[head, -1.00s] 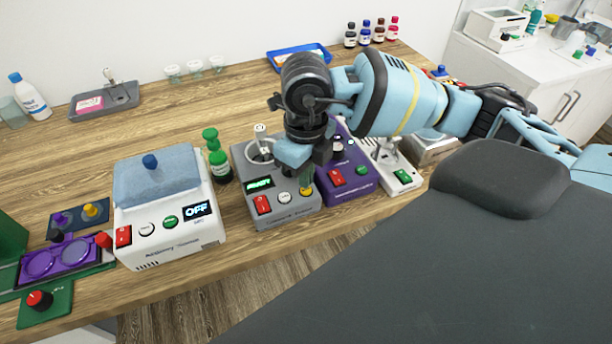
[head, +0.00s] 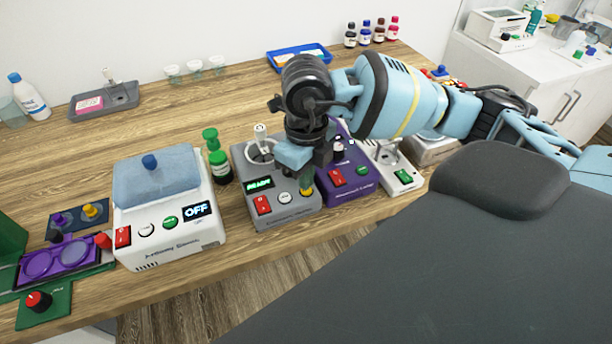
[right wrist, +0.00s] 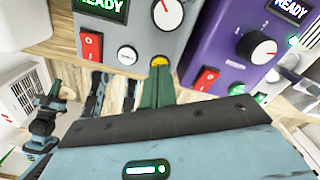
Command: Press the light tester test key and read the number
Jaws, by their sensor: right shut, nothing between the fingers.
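A grey tester (head: 285,212) stands near the table's front edge; its front lettering is too small to read surely. It has a red switch (head: 262,205), a white button (head: 284,198) and a yellow key (head: 306,192). Its lit display (head: 259,184) reads READY, clearer in the right wrist view (right wrist: 105,7), with no number showing. My right gripper (head: 307,182) is shut and empty, pointing down at the yellow key. In the right wrist view its fingertips (right wrist: 159,72) are right at the key (right wrist: 159,61), partly covering it; contact cannot be told. My left gripper is out of view.
A purple device (head: 347,190) stands close on the right, also showing READY in the right wrist view.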

